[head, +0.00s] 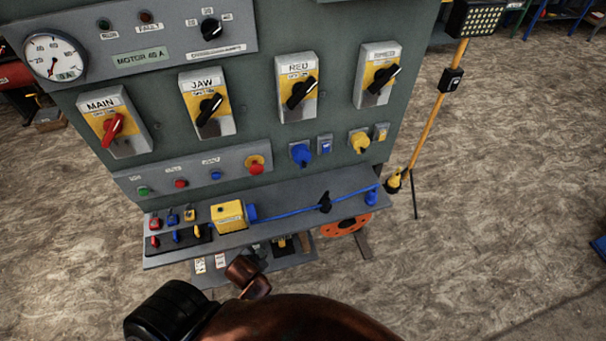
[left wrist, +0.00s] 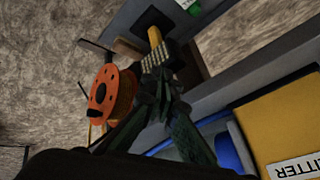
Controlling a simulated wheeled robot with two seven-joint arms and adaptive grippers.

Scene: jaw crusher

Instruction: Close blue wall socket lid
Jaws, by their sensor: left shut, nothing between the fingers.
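The blue wall socket (head: 301,154) is on the lower right of the green panel, beside a small blue-framed plate (head: 324,144). It is too small to tell how its lid stands. My left arm comes in at the bottom of the head view, and its gripper is not clearly seen there. In the left wrist view my left gripper (left wrist: 155,65) has its dark fingers together with nothing between them. It is near the yellow splitter box (left wrist: 282,122), apart from the wall socket, which I do not make out in that view. My right gripper is not in view.
A grey shelf (head: 290,198) juts out below the sockets. It carries the yellow splitter box (head: 229,217), a blue cable (head: 290,212) and small coloured plugs. An orange reel (head: 341,226) is below it. A yellow wall socket (head: 359,141) and a lamp pole (head: 437,107) stand right.

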